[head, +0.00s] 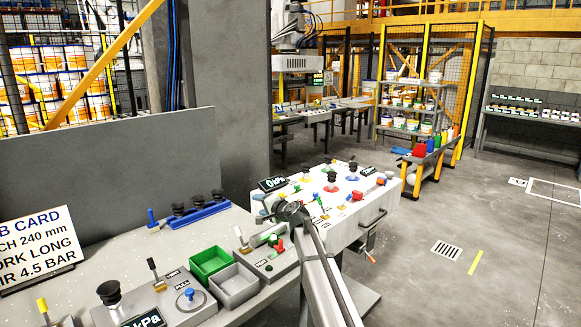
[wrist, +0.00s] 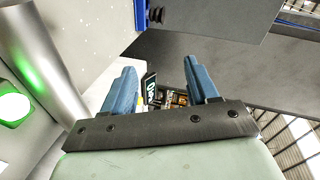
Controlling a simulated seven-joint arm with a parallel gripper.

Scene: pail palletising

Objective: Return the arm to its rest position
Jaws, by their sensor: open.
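My gripper (wrist: 162,72) shows in the wrist view with its two blue fingers wide apart. It is open and nothing is held between the fingers. A small dark display and some cluttered small items show in the gap beyond them, too small to tell clearly. In the head view my arm reaches up from the lower middle, and its dark rounded joint overlaps the near edge of the white control bench (head: 345,205). The fingers cannot be made out in the head view.
A grey bench at left carries a green bin (head: 210,262), a grey bin (head: 235,287), a blue rack (head: 197,214) with black suction cups, and a printed job card (head: 42,250). A grey panel (head: 110,160) stands behind it. The floor (head: 480,220) at right is mostly clear.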

